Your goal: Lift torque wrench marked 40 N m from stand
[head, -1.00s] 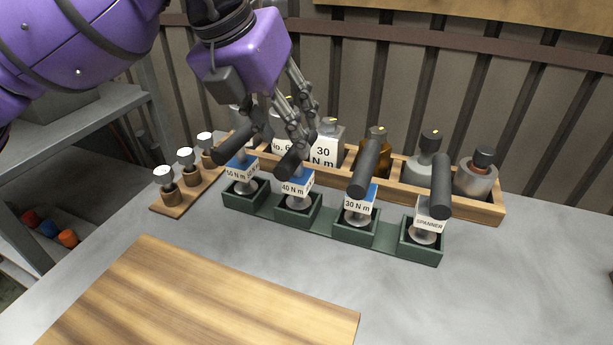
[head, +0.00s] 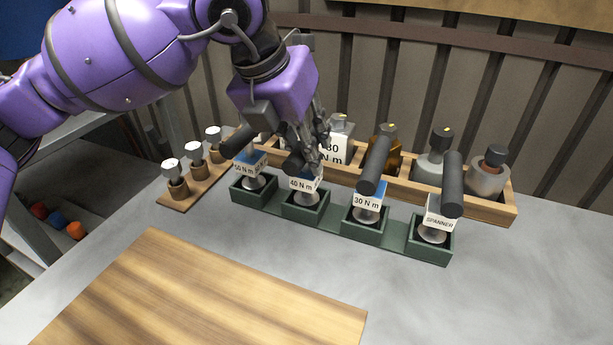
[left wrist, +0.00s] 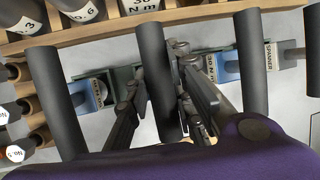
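The torque wrench marked 40 N m (head: 303,184) stands upright in its compartment of the green stand (head: 341,234), with its dark handle partly hidden by my left gripper (head: 312,160). In the left wrist view, that dark handle (left wrist: 163,90) runs between the two fingers of my left gripper (left wrist: 160,85). The fingers are on either side of the handle, close to it. A narrow gap seems to show on the left side, and firm contact is not visible. My right gripper is in neither view.
A wrench with a partly hidden label (head: 250,165) stands close on the left, and the 30 N m wrench (head: 369,200) on the right. The spanner (head: 440,214) is at the right end. Bottles fill a wooden rack (head: 480,207) behind. A wooden board (head: 200,300) lies in front.

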